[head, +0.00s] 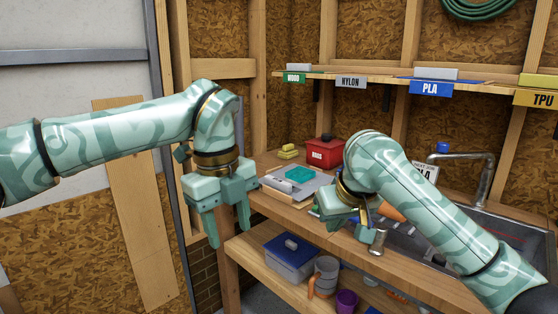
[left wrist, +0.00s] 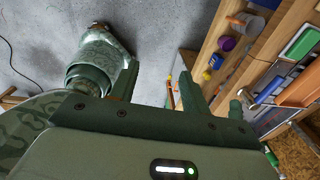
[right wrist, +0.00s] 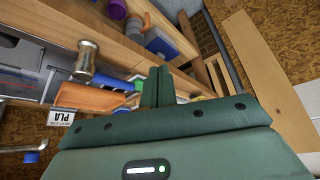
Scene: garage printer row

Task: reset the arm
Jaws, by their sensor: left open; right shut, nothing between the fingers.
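My left gripper (head: 229,240) hangs fingers-down in front of the bench's left end in the head view. It is open and empty; its two spread fingers also show in the left wrist view (left wrist: 160,90), with grey floor between and beyond them. My right gripper (head: 364,232) is low over the bench's front edge, partly hidden behind my right forearm in the head view. Its fingers (right wrist: 158,82) are pressed together with nothing between them in the right wrist view. A metal cylinder (head: 377,243) stands close beside the right gripper.
The wooden bench carries a red bin (head: 325,152), a grey tray with a teal block (head: 300,174) and a sink with a tap (head: 488,180). A lower shelf holds a blue-grey box (head: 291,255), a mug (head: 325,277) and a purple cup (head: 346,301). The floor left of the bench is clear.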

